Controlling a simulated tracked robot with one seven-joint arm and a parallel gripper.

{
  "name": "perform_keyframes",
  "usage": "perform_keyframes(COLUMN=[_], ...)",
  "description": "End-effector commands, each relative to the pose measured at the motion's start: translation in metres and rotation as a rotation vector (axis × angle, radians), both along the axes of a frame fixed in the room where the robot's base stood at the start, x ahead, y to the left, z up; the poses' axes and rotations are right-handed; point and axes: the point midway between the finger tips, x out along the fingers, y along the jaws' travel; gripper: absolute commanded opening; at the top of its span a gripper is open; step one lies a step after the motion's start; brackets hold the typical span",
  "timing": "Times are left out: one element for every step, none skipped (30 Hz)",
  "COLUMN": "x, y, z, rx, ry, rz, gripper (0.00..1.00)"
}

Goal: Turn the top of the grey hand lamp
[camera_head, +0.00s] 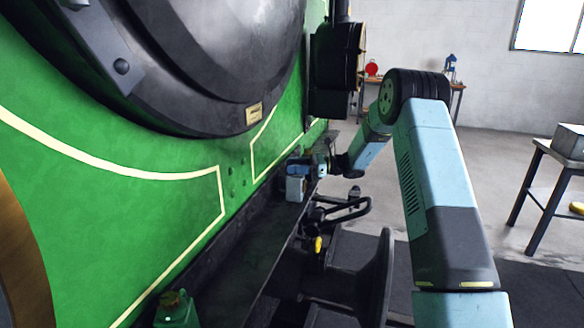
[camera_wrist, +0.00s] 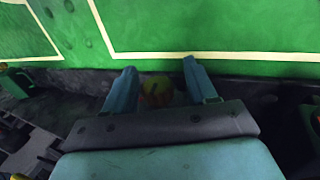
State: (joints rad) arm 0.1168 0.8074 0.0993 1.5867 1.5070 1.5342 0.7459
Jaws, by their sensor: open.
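My gripper (camera_wrist: 159,67) is open, its two teal fingers spread and pointing toward the green tram wall. Between the fingers, low down, shows a small round olive-yellow piece (camera_wrist: 157,88) with a dark mark. It looks like the top of the hand lamp, but the palm hides what is below it. I cannot tell whether either finger touches it. In the head view my gripper (camera_head: 300,165) is over the dark ledge beside the tram. A small grey box shape (camera_head: 296,188) shows just below it; I cannot tell whether it is the lamp or a finger.
The green tram front (camera_head: 160,200) rises close along the ledge (camera_head: 250,240). A green can (camera_head: 178,312) with a brownish cap stands at the near end. A dark coupling and buffer (camera_head: 375,280) stick out to the right. A table (camera_head: 552,150) stands far right on open floor.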

Motion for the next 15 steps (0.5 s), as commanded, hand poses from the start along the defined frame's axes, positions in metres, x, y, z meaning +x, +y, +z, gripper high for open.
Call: perform_keyframes(x=[0.0001, 0.0001, 0.0001, 0.0001, 0.0001, 0.0001, 0.0001, 0.0001, 0.0002, 0.0002, 0.0002, 0.0002, 0.0003, 0.0003, 0.0003], y=[-0.0002, -0.0002, -0.0003, -0.0004, -0.0004, -0.0005, -0.0005, -0.0006, -0.0007, -0.0007, -0.0007, -0.0008, -0.0008, -0.0009, -0.0009], z=[0.0000, 0.0000, 0.0001, 0.0001, 0.0001, 0.0001, 0.0001, 0.0001, 0.0001, 0.0001, 0.0001, 0.0000, 0.0000, 0.0000, -0.0001], rx=[0.000, 0.000, 0.000, 0.000, 0.000, 0.000, 0.000, 0.000, 0.000, 0.000, 0.000, 0.000, 0.000, 0.000, 0.000], ry=[0.000, 0.000, 0.000, 0.000, 0.000, 0.000, 0.000, 0.000, 0.000, 0.000, 0.000, 0.000, 0.000, 0.000, 0.000], rz=[0.000, 0.000, 0.000, 0.000, 0.000, 0.000, 0.000, 0.000, -0.001, -0.001, -0.001, -0.001, -0.001, -0.001, -0.001], gripper=[0.57, 0.57, 0.57, 0.57, 0.55, 0.51, 0.48, 0.45, 0.41, 0.38, 0.35, 0.32, 0.29, 0.26, 0.22])
